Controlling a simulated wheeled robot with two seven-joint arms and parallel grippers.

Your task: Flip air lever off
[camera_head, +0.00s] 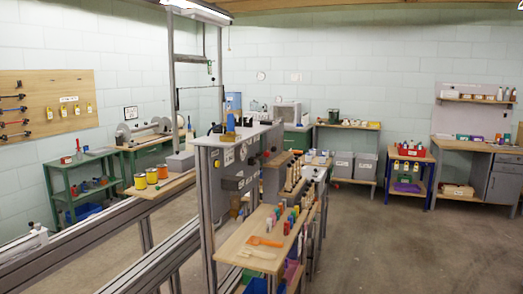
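A grey machine panel (212,200) stands upright near the middle of the head view. A round white gauge (229,157) and small dark fittings (243,152) are on its upper right face. The fittings are too small for me to tell which one is the air lever, or how it is set. Neither of my grippers can be made out in this view.
Long metal rails (75,245) cross the lower left. A wooden shelf (235,240) with colored spools and an orange tool juts out in front of the panel. The floor (400,245) at right is clear.

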